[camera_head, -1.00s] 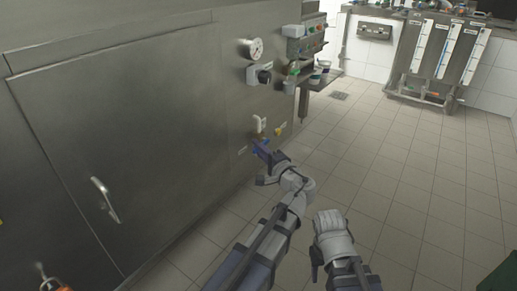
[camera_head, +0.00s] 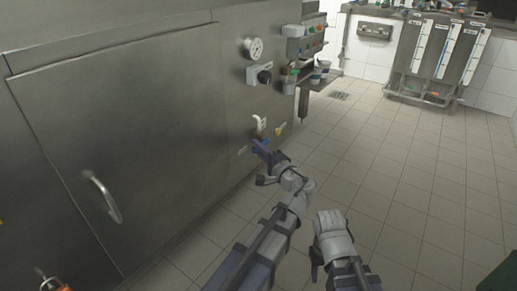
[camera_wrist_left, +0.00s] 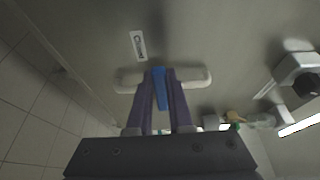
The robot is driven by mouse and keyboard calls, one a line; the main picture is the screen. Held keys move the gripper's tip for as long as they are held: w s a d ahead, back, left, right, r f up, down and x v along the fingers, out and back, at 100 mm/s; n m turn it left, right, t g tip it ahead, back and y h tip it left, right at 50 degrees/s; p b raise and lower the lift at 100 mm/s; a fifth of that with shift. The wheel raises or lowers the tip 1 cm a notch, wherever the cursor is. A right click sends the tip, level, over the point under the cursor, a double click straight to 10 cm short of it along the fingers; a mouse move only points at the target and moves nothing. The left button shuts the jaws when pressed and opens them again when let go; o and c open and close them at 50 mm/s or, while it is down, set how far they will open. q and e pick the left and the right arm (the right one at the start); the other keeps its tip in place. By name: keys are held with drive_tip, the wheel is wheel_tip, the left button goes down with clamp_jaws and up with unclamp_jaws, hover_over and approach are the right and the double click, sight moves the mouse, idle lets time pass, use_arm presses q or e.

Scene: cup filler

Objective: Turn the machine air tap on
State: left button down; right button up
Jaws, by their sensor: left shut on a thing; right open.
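The blue tap handle (camera_wrist_left: 159,86) sits between the two purple fingers of my left gripper (camera_wrist_left: 160,98) in the left wrist view. The gripper is shut on it. In that view the handle points across the white pipe (camera_wrist_left: 194,80), which shows on both sides of the fingers. In the head view my left gripper (camera_head: 261,149) is at the lower part of the steel machine front, just below the white pipe (camera_head: 259,124), and mostly hides the blue handle. My right gripper (camera_head: 317,262) is open, low over the floor and away from the machine.
A yellow tap (camera_head: 279,129) is close to the right of my left gripper. A small label (camera_wrist_left: 138,45) is on the panel by the pipe. A gauge (camera_head: 253,49) and a black knob (camera_head: 265,74) are higher up. The tiled floor (camera_head: 400,160) is clear.

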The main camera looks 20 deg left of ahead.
sight(268, 139)
use_arm(q)
drive_tip(key=shift+r+m+p, duration=0.5)
drive_tip(key=shift+m+p, duration=0.1)
drive_tip(key=shift+p, duration=0.4)
drive_tip(key=m+g+p, duration=0.1)
drive_tip(key=p, duration=0.1)
drive_tip(key=r+m+p, duration=0.1)
drive_tip(key=m+p, duration=0.1)
drive_tip(key=w+r+m+g+h+p, duration=0.1)
drive_tip(key=m+p, duration=0.1)
drive_tip(key=shift+d+r+g+p, duration=0.25)
drive_tip(key=shift+g+p, duration=0.05)
drive_tip(key=shift+w+d+r+m+g+p, duration=0.1)
drive_tip(key=shift+w+r+m+g+p, duration=0.25)
drive_tip(key=shift+m+p, duration=0.3)
drive_tip(key=shift+w+d+r+m+g+p, duration=0.2)
drive_tip(key=shift+w+m+g+p, duration=0.3)
drive_tip(key=shift+m+p, duration=0.45)
drive_tip(key=shift+w+d+m+g+p, duration=0.1)
drive_tip(key=shift+w+m+g+p, duration=0.25)
drive_tip(key=shift+m+g, duration=0.25)
drive_tip(key=shift+w+d+r+m+g+p, duration=0.15)
drive_tip(key=shift+w+m+g+p, duration=0.15)
drive_tip(key=shift+m+g, duration=0.35)
drive_tip(key=shift+w+d+f+m+g+p, duration=0.15)
drive_tip(key=shift+w+m+g, duration=0.2)
drive_tip(key=shift+m, duration=0.5)
drive_tip(key=shift+r, duration=0.15)
drive_tip(key=c, duration=0.8)
unclamp_jaws()
